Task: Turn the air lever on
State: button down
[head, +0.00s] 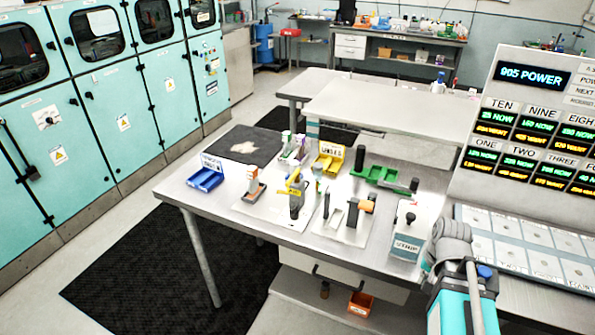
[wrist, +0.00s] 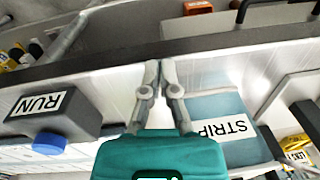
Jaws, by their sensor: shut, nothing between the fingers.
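I cannot make out a lever labelled as the air lever in either view. A small yellow lever-like handle (head: 294,184) stands on a fixture on the metal table in the head view; I cannot tell whether it is the air lever. My gripper (wrist: 160,74) shows in the wrist view with its two grey fingers close together, shut and empty. It is above the light work surface, between a dark box marked RUN and a box marked STRIP. In the head view my arm is at the lower right and its fingertips cannot be made out.
The STRIP box (head: 406,232) stands at the table's right front; it also shows in the wrist view (wrist: 222,125). The RUN box (wrist: 62,108) has a blue button. A display panel (head: 535,120) rises at right.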

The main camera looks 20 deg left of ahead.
aim_at(293, 177)
jog(key=w+a+r+m+y+p, duration=0.3)
jog(key=w+a+r+m+p, duration=0.5)
jog(key=a+r+p, duration=0.5)
jog(key=w+a+r+m+y+p, duration=0.1)
jog(key=a+r+m, duration=0.3)
jog(key=a, duration=0.4)
jog(key=w+a+r+m+y+p, duration=0.2)
jog(key=w+a+r+m+y, duration=0.1)
jog(key=a, duration=0.6)
notch_tip(293, 177, up, 2)
jog(key=shift+w+m+p, duration=0.3)
jog(key=shift+w+m, duration=0.55)
jog(key=shift+m, duration=0.15)
jog(key=shift+a+f, duration=0.1)
jog(key=shift+f, duration=0.1)
jog(key=a+r+b+x, duration=0.1)
jog(key=a+b+x, duration=0.1)
jog(key=b+x, duration=0.6)
jog(key=x, duration=0.4)
jog(key=shift+w+a, duration=0.2)
jog(key=shift+a, duration=0.05)
jog(key=shift+r, duration=0.1)
